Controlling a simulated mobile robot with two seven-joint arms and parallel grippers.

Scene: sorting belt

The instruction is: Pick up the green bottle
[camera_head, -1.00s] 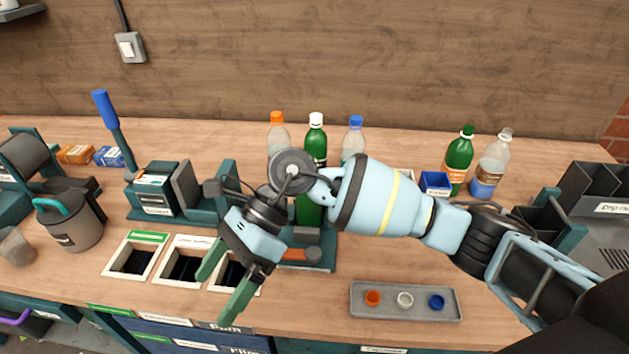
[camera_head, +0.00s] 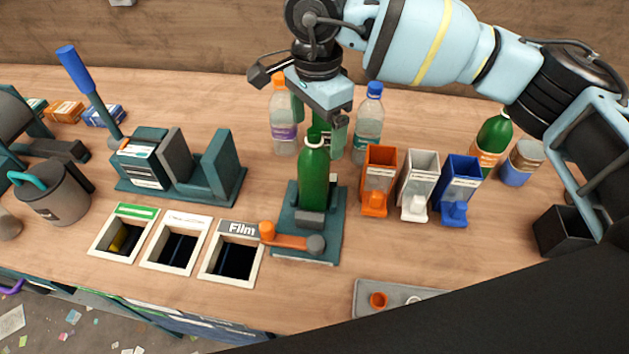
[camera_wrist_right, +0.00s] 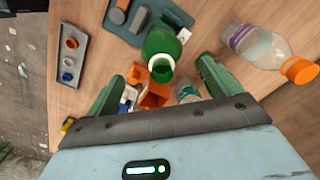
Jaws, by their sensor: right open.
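A third green bottle with an orange label (camera_head: 491,137) stands at the right. My left gripper is not in view.
Orange (camera_head: 380,165), white (camera_head: 420,172) and blue (camera_head: 461,178) bins stand to the right. Slots, including one labelled Film (camera_head: 235,228), lie left of the fixture.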

